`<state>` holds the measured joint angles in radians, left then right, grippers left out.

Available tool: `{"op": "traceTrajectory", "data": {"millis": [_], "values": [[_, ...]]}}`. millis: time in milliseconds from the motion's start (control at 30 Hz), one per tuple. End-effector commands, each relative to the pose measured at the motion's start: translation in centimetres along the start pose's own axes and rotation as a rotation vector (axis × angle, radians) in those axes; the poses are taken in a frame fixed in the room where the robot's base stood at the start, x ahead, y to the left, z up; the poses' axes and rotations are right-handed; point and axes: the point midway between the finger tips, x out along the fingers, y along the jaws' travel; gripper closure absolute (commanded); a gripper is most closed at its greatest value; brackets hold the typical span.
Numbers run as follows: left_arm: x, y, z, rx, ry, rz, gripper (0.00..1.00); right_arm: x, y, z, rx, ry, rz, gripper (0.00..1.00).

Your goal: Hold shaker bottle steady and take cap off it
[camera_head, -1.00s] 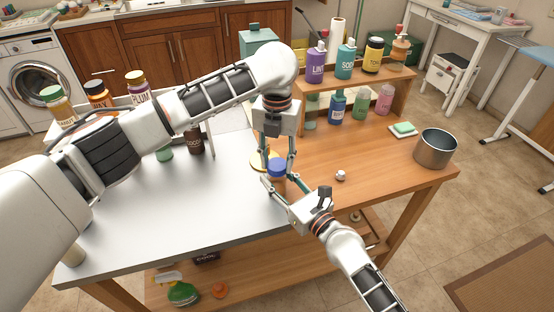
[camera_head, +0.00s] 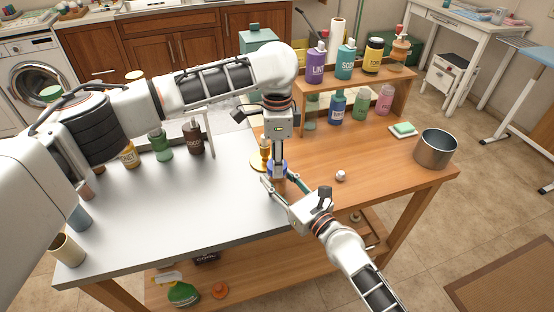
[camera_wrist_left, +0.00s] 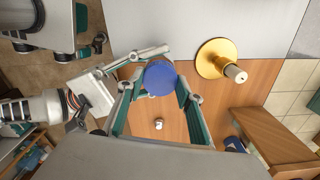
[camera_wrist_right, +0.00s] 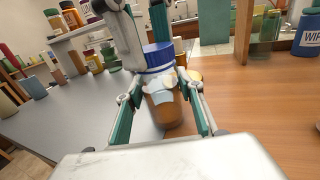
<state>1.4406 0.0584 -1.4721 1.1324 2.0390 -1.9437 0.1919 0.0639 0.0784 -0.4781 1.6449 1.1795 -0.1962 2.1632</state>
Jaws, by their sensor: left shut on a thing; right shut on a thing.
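The shaker bottle (camera_wrist_right: 166,112) has a brown body and a blue cap (camera_wrist_right: 160,57). It stands upright by the seam between the grey and wooden tops. My left gripper (camera_head: 277,168) points down from above and is shut on the cap, which shows round from above in the left wrist view (camera_wrist_left: 160,77). My right gripper (camera_head: 277,186) comes in low from the front right and is shut on the bottle's body. In the right wrist view the cap sits over the bottle's top; I cannot tell whether there is a gap.
A brass stand (camera_wrist_left: 215,58) is close beside the bottle. A small white-topped knob (camera_head: 340,176) lies to the right. A wooden shelf (camera_head: 400,98) with several bottles stands behind right, and a metal pot (camera_head: 435,148) at the right edge. The grey top's front is mostly clear.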

Motion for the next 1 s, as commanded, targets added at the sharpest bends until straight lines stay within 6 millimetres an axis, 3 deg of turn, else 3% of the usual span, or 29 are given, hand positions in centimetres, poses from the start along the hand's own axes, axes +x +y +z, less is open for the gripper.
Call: {"op": "traceTrajectory", "data": {"millis": [600, 767, 1000], "values": [[-0.09, -0.03, -0.05, -1.136, 0.000, 0.000, 0.90, -0.01, -0.11, -0.03, 0.000, 0.000, -0.002, 1.00], [-0.06, 0.00, -0.05, -1.284, 0.000, 0.001, 0.90, -0.01, -0.10, -0.03, 0.000, 0.000, -0.001, 1.00], [-0.03, 0.03, -0.07, -1.279, -0.001, 0.002, 0.90, -0.01, -0.07, -0.03, 0.000, 0.000, -0.001, 1.00]]}}
